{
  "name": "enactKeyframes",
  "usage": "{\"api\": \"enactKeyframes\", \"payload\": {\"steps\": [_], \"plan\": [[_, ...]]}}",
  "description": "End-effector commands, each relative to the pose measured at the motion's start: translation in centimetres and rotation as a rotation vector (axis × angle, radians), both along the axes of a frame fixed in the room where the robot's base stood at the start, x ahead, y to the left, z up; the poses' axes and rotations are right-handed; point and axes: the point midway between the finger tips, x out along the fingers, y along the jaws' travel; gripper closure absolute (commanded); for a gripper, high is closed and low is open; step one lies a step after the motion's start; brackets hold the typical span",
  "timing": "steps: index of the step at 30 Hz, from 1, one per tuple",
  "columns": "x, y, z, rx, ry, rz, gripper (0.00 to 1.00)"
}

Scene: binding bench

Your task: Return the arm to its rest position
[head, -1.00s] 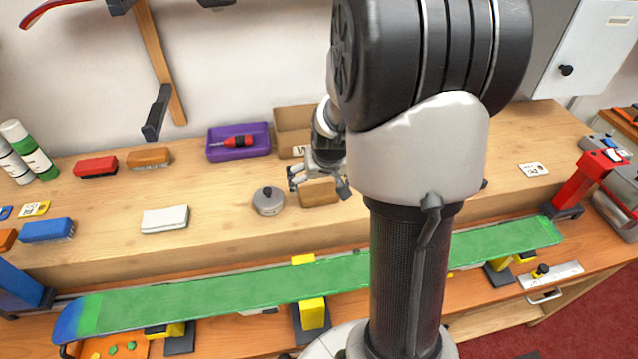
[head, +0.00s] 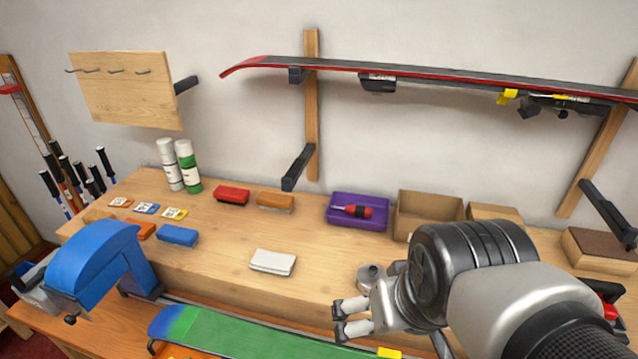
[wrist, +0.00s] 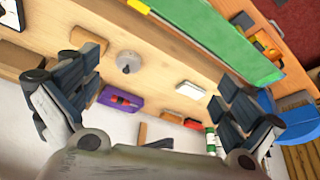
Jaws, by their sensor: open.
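My gripper (head: 341,320) is open and empty in the lower middle of the head view, in front of the workbench back shelf. Its two fingers are spread wide in the wrist view (wrist: 160,92), with nothing between them. My arm comes in from the lower right of the head view. A round grey tin (head: 370,274) stands just behind the gripper, partly hidden by it. The green board (head: 235,335) lies along the front, below and left of the gripper; its right part is out of sight.
A blue vise (head: 95,262) stands at the left front. A white block (head: 273,262), a purple tray (head: 374,221) with a red screwdriver, and an open cardboard box (head: 428,218) sit on the wooden shelf (head: 225,270). A ski (head: 420,74) hangs on wall brackets above.

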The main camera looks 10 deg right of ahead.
Motion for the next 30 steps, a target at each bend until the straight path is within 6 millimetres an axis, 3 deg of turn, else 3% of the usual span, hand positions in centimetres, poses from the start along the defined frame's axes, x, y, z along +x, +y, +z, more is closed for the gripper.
{"api": "enactKeyframes", "payload": {"steps": [3,7,30], "plan": [[-2.7,1.3,0.3,-0.006,-0.008,0.050,0.00],[-4.0,1.8,0.3,-0.008,-0.006,0.069,0.00],[-4.2,1.8,0.3,-0.007,-0.004,0.070,0.00]]}}
